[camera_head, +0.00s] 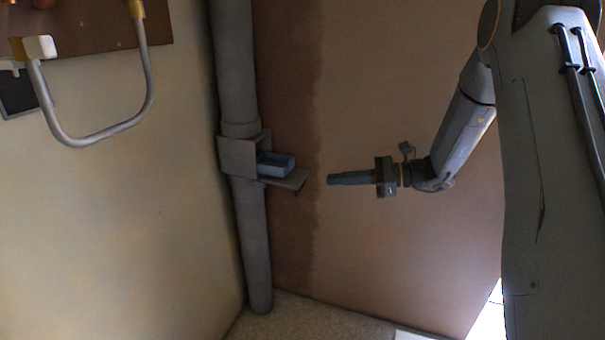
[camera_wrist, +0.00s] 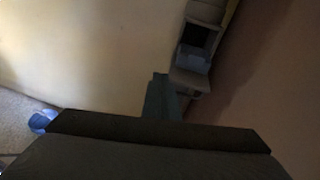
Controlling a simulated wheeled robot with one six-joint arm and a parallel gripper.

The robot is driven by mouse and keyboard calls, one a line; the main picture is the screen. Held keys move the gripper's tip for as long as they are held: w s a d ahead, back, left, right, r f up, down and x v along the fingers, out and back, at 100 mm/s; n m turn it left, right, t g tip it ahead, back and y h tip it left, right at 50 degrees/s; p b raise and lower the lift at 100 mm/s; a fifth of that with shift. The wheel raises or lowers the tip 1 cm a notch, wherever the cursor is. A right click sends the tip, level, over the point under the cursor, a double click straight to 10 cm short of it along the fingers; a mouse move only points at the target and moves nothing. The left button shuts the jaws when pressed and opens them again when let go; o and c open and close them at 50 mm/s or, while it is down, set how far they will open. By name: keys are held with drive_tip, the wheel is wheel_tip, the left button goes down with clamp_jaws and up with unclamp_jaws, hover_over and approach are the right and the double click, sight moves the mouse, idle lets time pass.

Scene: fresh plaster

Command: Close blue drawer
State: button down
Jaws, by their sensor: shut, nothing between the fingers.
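The blue drawer (camera_head: 276,164) is a small box in a grey housing (camera_head: 238,157) on a vertical pipe. It sticks out to the right over a flat grey ledge (camera_head: 290,181). In the wrist view the drawer (camera_wrist: 194,58) shows dimly at the upper right, with the dark housing opening above it. My gripper (camera_head: 329,180) is shut and empty. It points left at the drawer, apart from it, to the right of the ledge and slightly lower than the drawer in the head view. The fingers (camera_wrist: 160,78) also show in the wrist view, left of the ledge.
The grey pipe (camera_head: 233,70) stands along the corner between the pale wall (camera_head: 120,220) and the brown wall (camera_head: 400,90). A curved metal handle (camera_head: 92,138) juts out at the upper left. A blue object (camera_wrist: 41,121) lies on the floor. Free air separates my gripper from the ledge.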

drive_tip(key=w+d+m+t+y+b, duration=0.1)
drive_tip(key=w+d+m+t, duration=0.15)
drive_tip(key=w, duration=0.35)
approach(292, 160)
drive_tip(key=shift+t, duration=0.25)
drive_tip(key=x, duration=0.6)
drive_tip(key=shift+s+a+f, duration=0.15)
drive_tip(key=shift+a, duration=0.15)
